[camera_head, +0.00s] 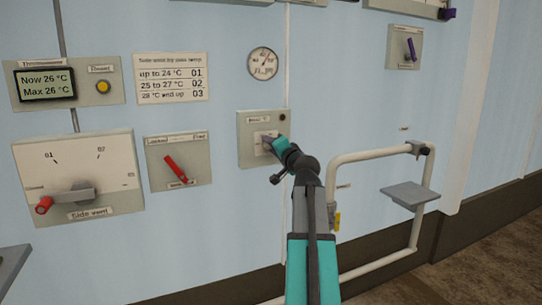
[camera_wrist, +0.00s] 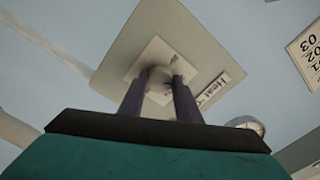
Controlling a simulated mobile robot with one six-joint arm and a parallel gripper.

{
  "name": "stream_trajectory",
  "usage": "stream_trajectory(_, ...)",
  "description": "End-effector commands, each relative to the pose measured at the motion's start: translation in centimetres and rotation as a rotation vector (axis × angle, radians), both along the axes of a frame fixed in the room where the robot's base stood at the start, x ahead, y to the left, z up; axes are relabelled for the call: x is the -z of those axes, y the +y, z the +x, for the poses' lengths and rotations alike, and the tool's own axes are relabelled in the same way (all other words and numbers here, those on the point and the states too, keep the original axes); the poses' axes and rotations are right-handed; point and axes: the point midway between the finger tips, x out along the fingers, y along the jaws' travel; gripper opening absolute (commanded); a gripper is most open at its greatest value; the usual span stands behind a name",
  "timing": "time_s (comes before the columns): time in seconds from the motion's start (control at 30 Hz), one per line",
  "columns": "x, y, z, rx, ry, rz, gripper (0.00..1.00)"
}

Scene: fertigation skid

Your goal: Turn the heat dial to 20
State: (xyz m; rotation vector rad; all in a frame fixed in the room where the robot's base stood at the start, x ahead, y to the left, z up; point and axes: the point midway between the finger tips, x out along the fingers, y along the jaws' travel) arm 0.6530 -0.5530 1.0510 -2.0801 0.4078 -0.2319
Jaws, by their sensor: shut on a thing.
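The heat dial's plate (camera_head: 246,153) is a grey square panel on the blue wall in the head view, with a small label at its top and a dark round spot at its upper right. In the wrist view the plate (camera_wrist: 205,40) fills the upper middle, with part of a "Heat" label (camera_wrist: 217,88). My gripper (camera_head: 268,143) reaches the plate's middle. In the wrist view its two dark fingers (camera_wrist: 159,86) are shut on the pale dial knob (camera_wrist: 160,75). The dial's scale and pointer are hidden or too small to read.
A side vent panel (camera_head: 75,165) with a red-ended lever and a panel with a red lever (camera_head: 176,168) sit to the left. A round gauge (camera_head: 263,63) is above. A white pipe (camera_head: 375,153) with a grey shelf (camera_head: 410,196) stands out at the right.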

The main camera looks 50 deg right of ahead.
Motion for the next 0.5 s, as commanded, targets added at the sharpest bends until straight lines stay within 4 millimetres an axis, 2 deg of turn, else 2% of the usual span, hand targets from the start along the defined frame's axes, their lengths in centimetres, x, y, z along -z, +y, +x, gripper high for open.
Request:
stream_trajectory(0.03,0.70,0.13,0.12,-0.005,0.018,-0.035,0.08)
stream_trajectory(0.5,0.68,0.19,0.18,-0.007,0.172,-0.412,0.08)
